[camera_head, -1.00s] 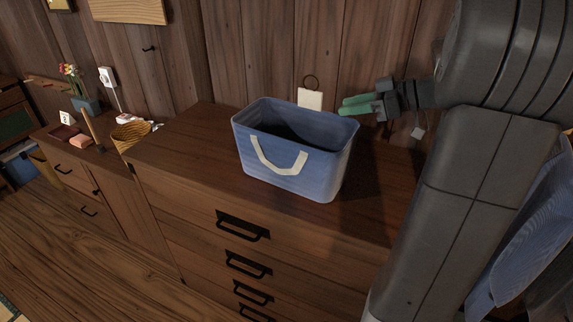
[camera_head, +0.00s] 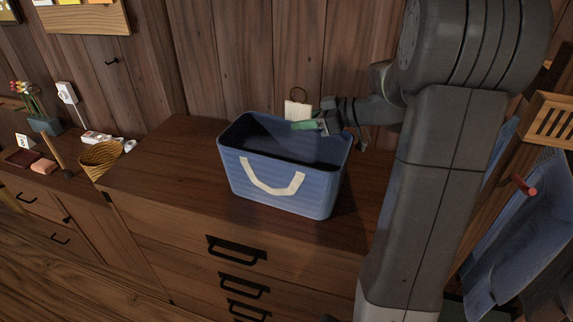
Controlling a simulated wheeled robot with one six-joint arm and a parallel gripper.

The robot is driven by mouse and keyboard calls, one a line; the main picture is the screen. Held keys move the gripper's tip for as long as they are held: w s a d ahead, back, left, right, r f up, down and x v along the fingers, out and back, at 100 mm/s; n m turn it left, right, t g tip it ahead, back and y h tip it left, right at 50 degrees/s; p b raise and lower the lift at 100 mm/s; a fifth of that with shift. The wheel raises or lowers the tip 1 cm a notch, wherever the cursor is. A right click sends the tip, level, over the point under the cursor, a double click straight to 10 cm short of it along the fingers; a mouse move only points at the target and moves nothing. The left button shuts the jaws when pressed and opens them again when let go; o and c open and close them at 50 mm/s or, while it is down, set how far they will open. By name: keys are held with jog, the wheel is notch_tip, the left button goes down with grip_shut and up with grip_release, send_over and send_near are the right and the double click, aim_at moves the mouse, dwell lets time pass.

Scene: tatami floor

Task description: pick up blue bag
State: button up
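The blue bag (camera_head: 285,190) stands upright and open-topped on the wooden dresser. It has a pale cream handle (camera_head: 272,184) on its front side, and its inside is dark and looks empty. My gripper (camera_head: 303,125) reaches in from the right, with its green fingertips at the bag's far rim, toward the right. The fingers overlap each other in this view, so I cannot tell whether they are apart, or whether they touch the rim. My arm covers part of the space to the right of the bag.
The wooden dresser (camera_head: 165,180) has black drawer handles and bare top left of the bag. A plank wall stands close behind, with a white tag (camera_head: 297,111) on it. A wicker basket (camera_head: 101,157) sits at the left. Blue cloth (camera_head: 520,225) hangs at the right.

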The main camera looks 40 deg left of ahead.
jog(key=shift+a+f, duration=0.1)
grip_shut()
dwell(1.4)
